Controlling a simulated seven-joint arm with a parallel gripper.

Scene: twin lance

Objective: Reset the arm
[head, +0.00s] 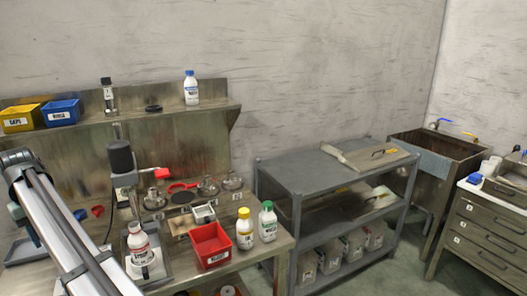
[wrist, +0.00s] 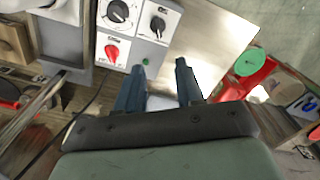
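My gripper (wrist: 159,75) shows in the wrist view with its two blue fingers apart. I see nothing held between them. A grey control box (wrist: 140,25) with black and red knobs lies beyond the fingertips, and a pale metal plate (wrist: 210,45) is to its right. I cannot tell whether the fingers touch anything. In the head view my arm (head: 75,225) crosses the lower left, over the left part of the workbench (head: 265,258). My gripper cannot be made out there.
On the bench stand a red-capped bottle (head: 138,243), a red bin (head: 226,251), yellow-capped (head: 245,230) and green-capped (head: 267,222) bottles, and a dark-headed device (head: 121,158). A wall shelf (head: 215,105) is above. A grey rack (head: 290,180) stands right of the bench.

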